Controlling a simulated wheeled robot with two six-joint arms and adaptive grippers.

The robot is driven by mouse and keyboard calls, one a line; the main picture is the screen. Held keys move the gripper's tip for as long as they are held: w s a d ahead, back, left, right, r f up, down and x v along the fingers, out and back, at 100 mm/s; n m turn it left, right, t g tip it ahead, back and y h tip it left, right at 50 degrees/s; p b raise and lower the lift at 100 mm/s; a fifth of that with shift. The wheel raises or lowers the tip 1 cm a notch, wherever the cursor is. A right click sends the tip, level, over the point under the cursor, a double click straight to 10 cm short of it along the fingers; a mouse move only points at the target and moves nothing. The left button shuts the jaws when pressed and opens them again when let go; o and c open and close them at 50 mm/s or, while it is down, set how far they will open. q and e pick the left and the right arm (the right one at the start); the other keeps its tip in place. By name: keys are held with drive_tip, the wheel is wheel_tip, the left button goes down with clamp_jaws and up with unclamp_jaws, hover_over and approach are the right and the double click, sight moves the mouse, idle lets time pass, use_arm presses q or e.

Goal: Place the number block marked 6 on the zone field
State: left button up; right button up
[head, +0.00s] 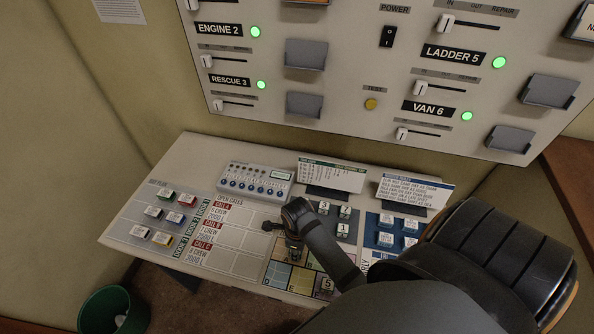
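My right arm comes in from the lower right. Its gripper (293,244) is low over the console desk, above the top edge of a coloured map panel (275,272). The fingers are small and dark, so I cannot tell whether they hold a block. Small grey number blocks stand right of the gripper: 3 (324,207), 7 (345,212) and 1 (343,229). A block marked 5 (327,284) is on the map panel beside my forearm. I cannot make out a block marked 6. No field is readable as the zone field. My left gripper is not in view.
The open calls board (240,235) has empty cells left of the gripper. Coloured tiles (163,239) lie at the left, and blue-panel tiles (386,238) at the right. A green bin (112,310) is below left.

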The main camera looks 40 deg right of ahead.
drive_tip(key=o, duration=0.7)
drive_tip(key=shift+f, duration=0.2)
drive_tip(key=shift+o, duration=1.3)
drive_tip(key=shift+d, duration=0.1)
drive_tip(key=shift+o, duration=0.6)
drive_tip(key=shift+r, duration=0.3)
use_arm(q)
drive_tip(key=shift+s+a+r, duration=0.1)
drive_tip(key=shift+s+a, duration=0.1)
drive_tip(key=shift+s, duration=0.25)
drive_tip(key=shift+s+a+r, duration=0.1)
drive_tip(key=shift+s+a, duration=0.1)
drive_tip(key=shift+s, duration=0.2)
use_arm(e)
wheel_tip(320, 180, up, 12)
drive_tip(key=shift+f, duration=0.15)
